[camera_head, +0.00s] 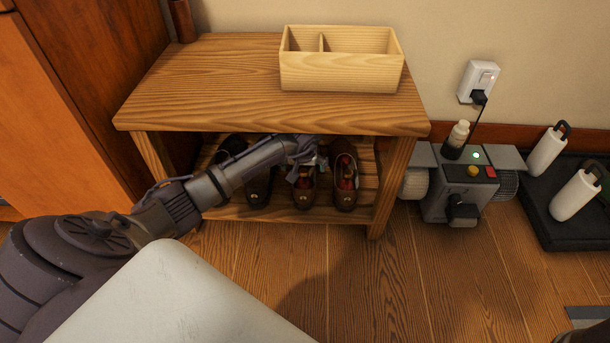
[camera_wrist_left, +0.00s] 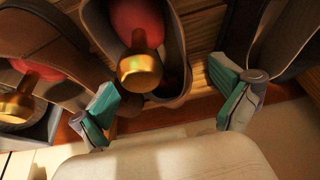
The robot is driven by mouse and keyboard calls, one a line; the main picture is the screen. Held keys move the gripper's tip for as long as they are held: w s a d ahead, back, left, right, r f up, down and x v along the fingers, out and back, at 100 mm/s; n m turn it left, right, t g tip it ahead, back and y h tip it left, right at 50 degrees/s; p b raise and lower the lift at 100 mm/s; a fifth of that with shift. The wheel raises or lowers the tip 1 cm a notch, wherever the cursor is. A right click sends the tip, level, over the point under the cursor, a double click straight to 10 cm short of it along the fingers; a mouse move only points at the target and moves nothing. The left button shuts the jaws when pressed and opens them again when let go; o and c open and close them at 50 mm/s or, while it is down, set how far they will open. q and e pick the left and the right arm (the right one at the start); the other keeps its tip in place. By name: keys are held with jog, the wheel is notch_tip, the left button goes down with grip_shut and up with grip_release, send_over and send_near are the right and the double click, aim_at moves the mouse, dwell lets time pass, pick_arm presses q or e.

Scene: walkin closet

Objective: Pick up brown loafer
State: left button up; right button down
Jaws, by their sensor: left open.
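Two brown loafers with red shoe trees stand side by side on the lower shelf of the wooden bench. The left one (camera_head: 303,194) is partly covered by my left gripper (camera_head: 306,163); the right one (camera_head: 345,190) is clear of it. In the left wrist view, the fingers of my left gripper (camera_wrist_left: 168,107) are open, with teal pads. One loafer (camera_wrist_left: 178,75), with a red shoe tree and brass knob, shows between and beyond them. The other brown loafer (camera_wrist_left: 65,50) is left of the fingers. I cannot tell whether either finger touches a shoe.
Dark shoes (camera_head: 257,192) stand left of the loafers; one also shows in the wrist view (camera_wrist_left: 292,35). The bench top (camera_head: 215,85) hangs over the shelf and carries a wooden box (camera_head: 340,73). A grey machine (camera_head: 460,188) stands right of the bench. The floor in front is clear.

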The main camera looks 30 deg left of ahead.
pick_arm(q)
jog(key=w+b, duration=0.1)
jog(key=w+a+b, duration=0.2)
jog(key=shift+w+f, duration=0.25)
jog(key=shift+w, duration=0.05)
jog(key=shift+b+x, duration=0.9)
jog(key=shift+x, duration=0.35)
jog(key=shift+r, duration=0.1)
jog(key=shift+c, duration=0.3)
jog(key=c, duration=1.3)
jog(key=shift+c, duration=1.2)
jog(key=shift+a+r, duration=0.1)
